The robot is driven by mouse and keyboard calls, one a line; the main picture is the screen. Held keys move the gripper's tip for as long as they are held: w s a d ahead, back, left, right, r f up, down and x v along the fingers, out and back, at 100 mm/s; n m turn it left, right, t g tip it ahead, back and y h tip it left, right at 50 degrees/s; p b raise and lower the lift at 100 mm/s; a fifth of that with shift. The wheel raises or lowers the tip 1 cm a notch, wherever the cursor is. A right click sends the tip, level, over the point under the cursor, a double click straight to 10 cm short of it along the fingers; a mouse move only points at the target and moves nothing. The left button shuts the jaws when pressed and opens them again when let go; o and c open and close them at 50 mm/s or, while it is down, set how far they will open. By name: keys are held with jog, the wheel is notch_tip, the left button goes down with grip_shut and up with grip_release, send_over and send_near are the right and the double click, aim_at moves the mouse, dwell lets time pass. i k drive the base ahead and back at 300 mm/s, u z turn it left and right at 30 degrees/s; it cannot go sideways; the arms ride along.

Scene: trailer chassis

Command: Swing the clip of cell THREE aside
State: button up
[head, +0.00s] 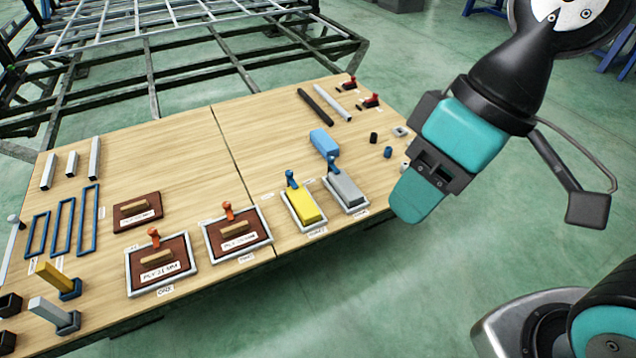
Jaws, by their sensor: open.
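Four framed cells stand in a row along the near edge of the wooden table. Their labels are too small to read surely. The third from the left, taken as cell THREE, is a pale frame (316,227) around a yellow block (305,206). Its blue clip (291,180) stands at the frame's far end, by the block's end. Whether the clip overlaps the block is hard to tell. My gripper (416,195) is open and empty, hanging to the right of the cells, apart from the clip. Its fingertips are not clearly shown.
The fourth cell holds a grey block (346,188) with a blue clip (332,162). A loose blue block (324,142) lies behind. Two brown plates (160,268) (238,238) with orange clips sit left. Open floor is in front.

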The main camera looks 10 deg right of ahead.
aim_at(289, 174)
jog(key=k, duration=0.55)
jog(key=u, duration=0.65)
jog(key=i, duration=1.6)
jog(key=z, duration=0.7)
